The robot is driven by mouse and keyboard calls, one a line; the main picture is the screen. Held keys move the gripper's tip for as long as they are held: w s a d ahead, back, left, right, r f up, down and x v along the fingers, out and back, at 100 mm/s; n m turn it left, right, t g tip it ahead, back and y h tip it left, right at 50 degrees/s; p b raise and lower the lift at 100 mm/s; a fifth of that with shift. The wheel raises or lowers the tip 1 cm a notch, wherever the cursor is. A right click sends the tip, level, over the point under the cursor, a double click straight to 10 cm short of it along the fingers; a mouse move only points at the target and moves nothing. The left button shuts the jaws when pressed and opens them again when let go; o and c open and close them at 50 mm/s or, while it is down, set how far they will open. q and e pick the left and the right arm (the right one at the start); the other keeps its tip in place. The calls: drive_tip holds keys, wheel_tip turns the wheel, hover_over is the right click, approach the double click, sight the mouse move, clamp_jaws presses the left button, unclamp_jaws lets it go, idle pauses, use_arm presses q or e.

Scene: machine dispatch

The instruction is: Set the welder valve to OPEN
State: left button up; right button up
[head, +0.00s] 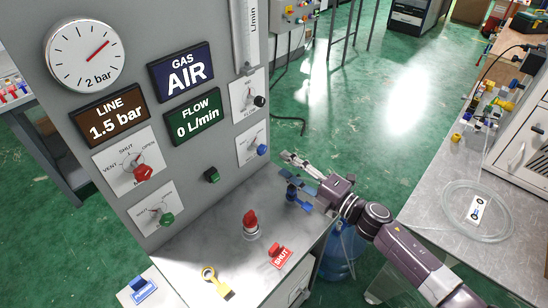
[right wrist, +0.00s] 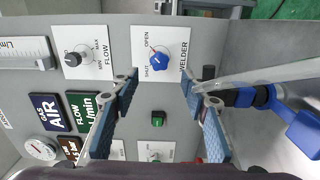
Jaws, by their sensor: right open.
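The welder valve is a blue knob on a white plate on the grey panel's right part, seen in the head view (head: 262,150) and in the right wrist view (right wrist: 158,58). Its plate (right wrist: 175,40) carries the words OPEN, SHUT and WELDER; I cannot tell for certain which mark the knob points to. My right gripper (head: 291,178) is open and empty in front of the panel, to the right of the knob. In the right wrist view its fingers (right wrist: 165,88) stand apart, with the knob showing beyond and between them, not touching. My left gripper is not in view.
Other knobs on the panel include a red one (head: 143,173), a green one (head: 167,218) and a black flow knob (right wrist: 72,58). The bench below holds a red-handled piece (head: 250,221), a red SHUT tag (head: 279,257) and a yellow piece (head: 217,283). A side table with coiled tubing (head: 447,207) is right.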

drive_tip(key=shift+v, duration=1.75)
drive_tip(key=shift+a, duration=0.1)
